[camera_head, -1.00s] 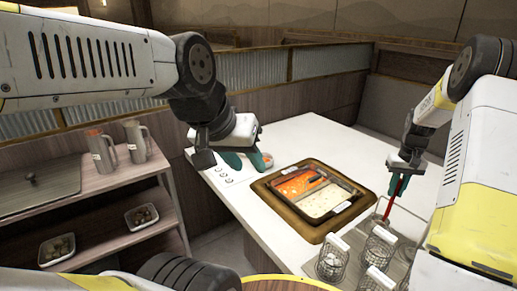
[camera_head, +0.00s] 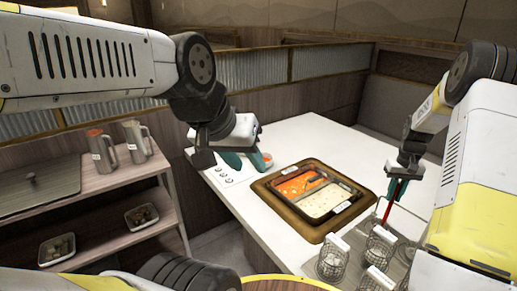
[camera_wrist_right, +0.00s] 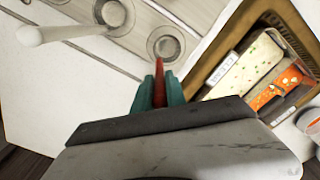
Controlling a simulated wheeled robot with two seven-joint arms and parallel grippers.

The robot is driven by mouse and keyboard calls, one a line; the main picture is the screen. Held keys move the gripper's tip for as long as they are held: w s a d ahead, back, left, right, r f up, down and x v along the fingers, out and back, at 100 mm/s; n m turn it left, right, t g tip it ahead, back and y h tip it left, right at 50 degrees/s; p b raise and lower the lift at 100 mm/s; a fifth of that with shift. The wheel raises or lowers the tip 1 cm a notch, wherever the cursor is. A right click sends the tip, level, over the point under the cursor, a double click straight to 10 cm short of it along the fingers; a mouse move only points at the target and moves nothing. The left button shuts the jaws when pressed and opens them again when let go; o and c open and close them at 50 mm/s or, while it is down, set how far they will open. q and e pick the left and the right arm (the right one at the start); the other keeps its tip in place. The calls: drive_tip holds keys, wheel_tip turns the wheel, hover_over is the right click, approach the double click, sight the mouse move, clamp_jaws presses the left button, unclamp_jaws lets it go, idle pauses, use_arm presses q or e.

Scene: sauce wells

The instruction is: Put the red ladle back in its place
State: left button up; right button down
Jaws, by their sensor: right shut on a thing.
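My right gripper (camera_head: 397,190) is shut on the red ladle (camera_head: 387,211) at the right of the white counter. The ladle's thin red shaft slants down toward the wire baskets, and I cannot make out its lower end. In the right wrist view, the ladle's red handle (camera_wrist_right: 165,48) shows between the teal fingertips (camera_wrist_right: 160,85). My left gripper (camera_head: 243,161) is open and empty over the counter's left part, its teal fingers apart. The sauce tray (camera_head: 285,207) has a wooden rim, an orange sauce well (camera_head: 296,186) and a pale sauce well (camera_head: 322,203).
Several wire baskets (camera_head: 380,246) stand right of the tray, close to the ladle. A small bowl of orange stuff (camera_head: 267,157) is by my left gripper. A shelf (camera_head: 125,172) with two jugs stands at the left. The counter behind the tray (camera_head: 325,135) is clear.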

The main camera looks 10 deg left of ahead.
drive_tip(key=shift+f, duration=0.1)
drive_tip(key=shift+c, duration=2.4)
unclamp_jaws()
drive_tip(key=shift+r, duration=5.5)
drive_tip(key=shift+s, duration=0.1)
